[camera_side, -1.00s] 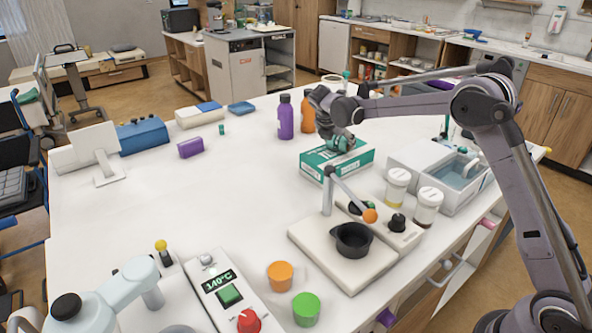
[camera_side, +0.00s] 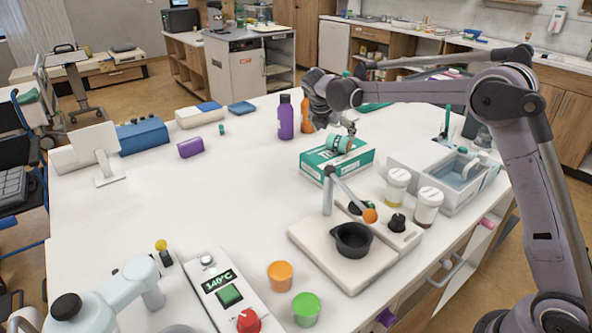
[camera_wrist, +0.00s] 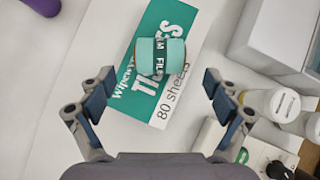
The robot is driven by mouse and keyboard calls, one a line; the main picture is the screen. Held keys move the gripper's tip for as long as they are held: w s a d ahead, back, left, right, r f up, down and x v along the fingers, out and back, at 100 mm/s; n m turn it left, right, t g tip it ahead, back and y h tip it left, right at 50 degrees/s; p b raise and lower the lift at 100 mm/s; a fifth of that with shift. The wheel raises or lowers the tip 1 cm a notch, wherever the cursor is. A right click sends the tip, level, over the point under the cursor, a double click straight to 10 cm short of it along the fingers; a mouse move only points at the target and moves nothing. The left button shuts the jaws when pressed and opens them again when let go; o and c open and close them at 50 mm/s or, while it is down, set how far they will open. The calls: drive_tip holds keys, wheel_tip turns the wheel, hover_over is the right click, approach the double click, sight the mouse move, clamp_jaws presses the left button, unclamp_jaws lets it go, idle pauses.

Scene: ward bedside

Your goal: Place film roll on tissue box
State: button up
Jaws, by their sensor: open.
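The film roll (camera_side: 338,143) is a teal cylinder with a dark label band. It lies on its side on top of the tissue box (camera_side: 322,164), a teal and white carton marked "80 sheets". In the wrist view the film roll (camera_wrist: 160,57) rests on the upper part of the box (camera_wrist: 185,97), with the box's printed top showing around it. My gripper (camera_side: 349,124) is above the box. In the wrist view my gripper (camera_wrist: 157,88) is open and empty, its fingers spread wide and apart from the roll.
Two white-lidded jars (camera_side: 397,185) and a grey-white tray unit (camera_side: 446,175) stand right of the box. A hotplate with a black pot (camera_side: 353,239) is in front. Purple (camera_side: 286,117) and orange (camera_side: 307,115) bottles stand behind. The table's left middle is clear.

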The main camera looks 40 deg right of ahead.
sight(339, 137)
drive_tip(key=v, duration=0.5)
drive_tip(key=shift+s+a+r, duration=0.1)
drive_tip(key=shift+a+r, duration=0.15)
drive_tip(key=shift+r, duration=0.1)
drive_tip(key=x, duration=1.2)
drive_tip(key=shift+r, duration=0.4)
